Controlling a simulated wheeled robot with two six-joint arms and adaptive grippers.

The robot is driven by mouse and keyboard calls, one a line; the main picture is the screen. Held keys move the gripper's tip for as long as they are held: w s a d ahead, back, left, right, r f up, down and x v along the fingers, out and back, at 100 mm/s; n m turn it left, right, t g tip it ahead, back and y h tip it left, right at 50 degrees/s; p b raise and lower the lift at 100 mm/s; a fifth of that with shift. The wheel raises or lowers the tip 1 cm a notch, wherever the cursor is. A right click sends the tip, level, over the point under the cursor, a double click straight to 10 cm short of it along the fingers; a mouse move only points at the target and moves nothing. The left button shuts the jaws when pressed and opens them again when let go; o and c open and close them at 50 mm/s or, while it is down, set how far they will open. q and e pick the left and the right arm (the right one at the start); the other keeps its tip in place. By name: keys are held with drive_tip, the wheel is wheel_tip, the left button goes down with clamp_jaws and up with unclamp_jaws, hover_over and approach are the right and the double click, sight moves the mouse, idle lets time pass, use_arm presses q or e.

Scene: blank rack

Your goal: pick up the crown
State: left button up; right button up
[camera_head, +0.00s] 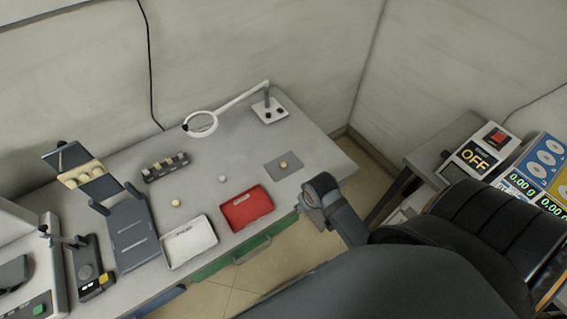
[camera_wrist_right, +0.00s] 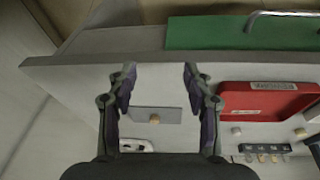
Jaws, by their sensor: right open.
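A small tan-orange piece, likely the crown (camera_head: 283,165), sits on a dark grey mat (camera_head: 272,171) near the right end of the bench. In the right wrist view this crown (camera_wrist_right: 154,118) lies on the mat (camera_wrist_right: 172,114), framed between the fingers. My right gripper (camera_wrist_right: 158,78) is open and empty, with its fingers spread. Two other small pieces, a pale one (camera_head: 222,179) and a tan one (camera_head: 176,203), sit on the bench further left. My left gripper is not in view.
A red tray (camera_head: 247,208) and a white tray (camera_head: 190,242) stand along the bench's front edge. A magnifier lamp (camera_head: 201,123) stands behind the mat. A small rack (camera_head: 165,167) is further left. The bench around the mat is mostly clear.

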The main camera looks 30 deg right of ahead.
drive_tip(key=w+m, duration=0.1)
drive_tip(key=w, duration=0.2)
drive_tip(key=w+r+m, duration=0.1)
drive_tip(key=w, duration=0.2)
drive_tip(key=w+d+r+m, duration=0.1)
drive_tip(key=w, duration=0.2)
drive_tip(key=shift+g, duration=0.3)
drive_tip(key=w+r+m+g, duration=0.1)
drive_tip(key=w+r+m, duration=0.45)
drive_tip(key=w, duration=0.45)
drive_tip(key=p, duration=0.1)
hover_over(283, 164)
drive_tip(key=shift+n, duration=0.35)
drive_tip(key=f, duration=0.4)
drive_tip(key=shift+d+f, duration=0.2)
drive_tip(key=shift+d, duration=0.05)
drive_tip(key=f, duration=0.1)
drive_tip(key=f+p, duration=0.1)
drive_tip(key=f, duration=0.2)
drive_tip(key=shift+s+a+f, duration=0.15)
drive_tip(key=shift+s+a, duration=0.05)
drive_tip(key=shift+a, duration=0.1)
drive_tip(key=shift+w+d+f, duration=0.1)
drive_tip(key=shift+w+f, duration=0.05)
drive_tip(key=shift+f, duration=0.35)
drive_tip(key=c, duration=0.9)
drive_tip(key=shift+r, duration=0.1)
